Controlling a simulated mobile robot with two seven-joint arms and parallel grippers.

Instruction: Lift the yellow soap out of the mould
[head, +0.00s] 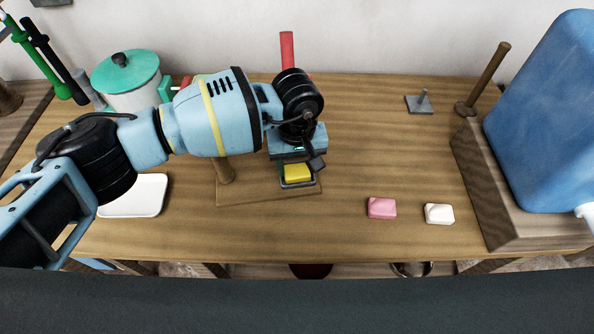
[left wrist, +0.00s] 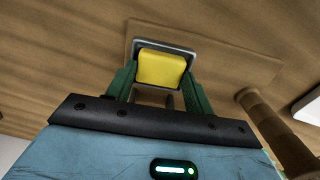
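The yellow soap (head: 298,172) sits in a small grey mould (head: 299,185) on a thin wooden board. In the left wrist view the soap (left wrist: 161,69) shows as a yellow block inside the mould's rim (left wrist: 165,46). My left gripper (head: 294,161) points down over the mould and partly hides its far side in the head view. In the left wrist view the green fingers of the left gripper (left wrist: 159,72) are apart, with the soap showing between their tips. I cannot tell whether they touch the mould. My right gripper is in neither view.
A wooden post (head: 225,171) stands on the board (head: 255,192) left of the mould. A pink soap (head: 381,208) and a white soap (head: 439,213) lie to the right. A white tray (head: 138,197), a lidded pot (head: 128,82) and a blue container (head: 548,115) stand farther out.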

